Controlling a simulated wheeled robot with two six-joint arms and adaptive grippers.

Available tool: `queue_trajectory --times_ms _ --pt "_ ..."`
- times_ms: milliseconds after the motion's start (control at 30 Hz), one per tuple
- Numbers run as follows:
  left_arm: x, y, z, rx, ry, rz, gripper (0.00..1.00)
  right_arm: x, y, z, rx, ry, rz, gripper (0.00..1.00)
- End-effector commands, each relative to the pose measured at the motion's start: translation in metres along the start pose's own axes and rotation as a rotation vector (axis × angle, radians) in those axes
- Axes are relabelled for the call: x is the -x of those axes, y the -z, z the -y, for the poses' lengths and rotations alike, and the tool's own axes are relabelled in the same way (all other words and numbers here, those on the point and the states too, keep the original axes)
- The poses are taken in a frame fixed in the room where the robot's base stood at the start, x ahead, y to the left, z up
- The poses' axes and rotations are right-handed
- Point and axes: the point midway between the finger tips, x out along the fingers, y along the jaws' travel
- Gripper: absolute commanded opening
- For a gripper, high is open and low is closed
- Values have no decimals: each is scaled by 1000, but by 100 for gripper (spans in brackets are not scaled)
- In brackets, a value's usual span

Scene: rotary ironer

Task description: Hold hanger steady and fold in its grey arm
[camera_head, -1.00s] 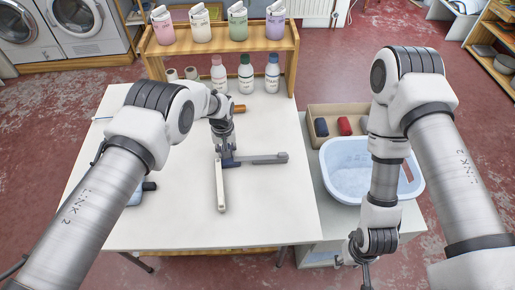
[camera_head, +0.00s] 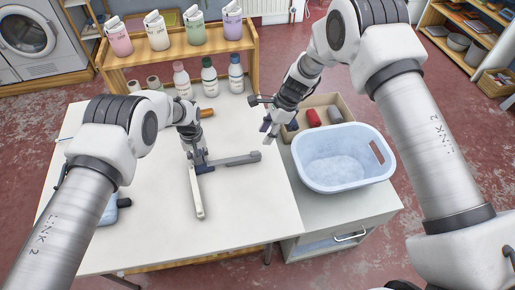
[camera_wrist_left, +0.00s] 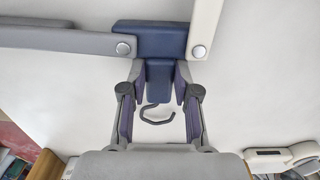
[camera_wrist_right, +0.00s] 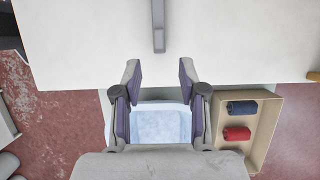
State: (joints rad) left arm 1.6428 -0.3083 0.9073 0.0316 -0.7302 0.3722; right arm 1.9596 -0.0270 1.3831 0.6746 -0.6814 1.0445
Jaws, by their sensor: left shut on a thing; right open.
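The hanger lies on the white table with a dark blue hub (camera_wrist_left: 150,40), which shows small in the head view (camera_head: 199,160). Its grey arm (camera_head: 235,160) sticks out to the right, and its white arm (camera_head: 196,195) points toward me. In the left wrist view the grey arm (camera_wrist_left: 60,40) runs left and the white arm (camera_wrist_left: 205,25) runs up. My left gripper (camera_wrist_left: 160,85) is shut on the hub's blue stem, with the dark hook between its fingers. My right gripper (camera_wrist_right: 159,75) is open and empty, beyond the grey arm's tip (camera_wrist_right: 158,40), near the table's right edge.
A light blue basket (camera_head: 375,178) stands on a cabinet right of the table. A cardboard box (camera_wrist_right: 262,135) beside it holds a red and a blue roll. Bottles (camera_head: 209,78) stand under a wooden shelf (camera_head: 180,53) at the back.

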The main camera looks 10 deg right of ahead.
Motion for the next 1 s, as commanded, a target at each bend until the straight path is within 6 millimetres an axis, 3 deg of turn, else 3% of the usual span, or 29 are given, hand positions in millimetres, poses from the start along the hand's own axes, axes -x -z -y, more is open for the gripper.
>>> queue_trajectory --times_ms 100,300,667,800,1000 --pt "0 0 0 0 0 0 0 -32 0 -1 2 -4 -1 42" --pt "0 0 0 0 0 0 0 -71 1 -1 2 -1 -2 42" --pt "0 0 0 0 0 0 0 -82 1 -1 3 1 -3 42" --pt "0 0 0 0 0 0 0 -82 1 -1 3 1 -3 0" --pt "0 0 0 0 0 0 0 -82 1 -1 2 1 -3 0"
